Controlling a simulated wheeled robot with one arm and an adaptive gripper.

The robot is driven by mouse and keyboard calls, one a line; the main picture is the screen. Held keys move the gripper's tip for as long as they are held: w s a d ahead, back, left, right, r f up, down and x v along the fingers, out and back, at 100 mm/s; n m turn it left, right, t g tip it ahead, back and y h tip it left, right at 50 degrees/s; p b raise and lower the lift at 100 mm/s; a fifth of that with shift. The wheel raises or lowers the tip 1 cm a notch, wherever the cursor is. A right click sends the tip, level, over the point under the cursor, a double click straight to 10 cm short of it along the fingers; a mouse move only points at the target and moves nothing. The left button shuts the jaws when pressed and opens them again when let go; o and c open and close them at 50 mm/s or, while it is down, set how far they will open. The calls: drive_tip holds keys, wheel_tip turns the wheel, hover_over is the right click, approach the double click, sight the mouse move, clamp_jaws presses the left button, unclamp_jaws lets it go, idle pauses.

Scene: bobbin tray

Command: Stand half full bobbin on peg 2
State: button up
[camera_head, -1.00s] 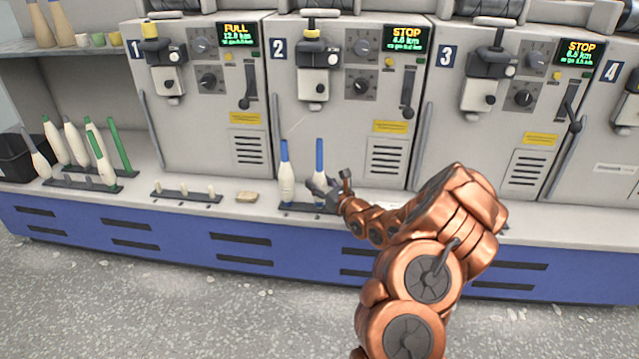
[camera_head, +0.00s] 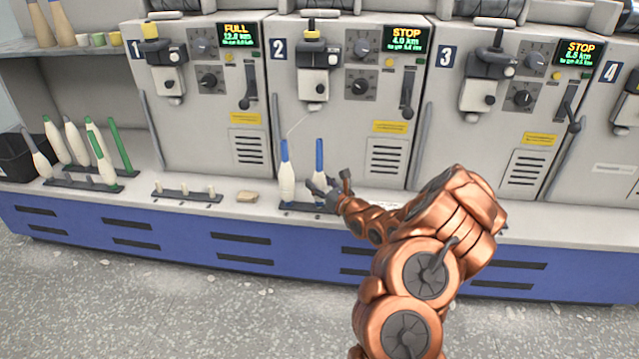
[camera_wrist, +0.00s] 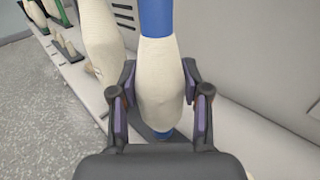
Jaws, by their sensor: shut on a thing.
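My gripper (camera_head: 322,187) is shut on a white-yarn bobbin with a blue tube (camera_head: 320,158) in front of machine 2. In the wrist view the bobbin (camera_wrist: 158,60) stands upright between the two finger pads, with its blue lower end showing below the yarn. It is over the right part of a dark peg tray (camera_head: 288,208). Whether its foot rests fully on the tray is hidden. A second blue-tubed bobbin (camera_head: 286,180) stands on the same tray to the left. I see no peg numbers, and no peg shows under the held bobbin.
A tray with several short bare pegs (camera_head: 184,192) lies to the left, with a small tan block (camera_head: 246,197) beside it. Green-tubed bobbins (camera_head: 100,165) stand on trays at the far left. The machine fronts (camera_head: 390,165) rise close behind the bobbins.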

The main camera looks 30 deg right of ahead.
drive_tip(key=shift+f, duration=0.55)
idle(0.4)
drive_tip(key=o, duration=0.9)
drive_tip(key=s+p, duration=0.1)
drive_tip(key=s, duration=0.2)
drive_tip(key=s+p, duration=0.2)
drive_tip(key=s, duration=0.2)
drive_tip(key=s+p, duration=0.2)
drive_tip(key=s, duration=0.2)
drive_tip(key=shift+d, duration=0.35)
idle(0.4)
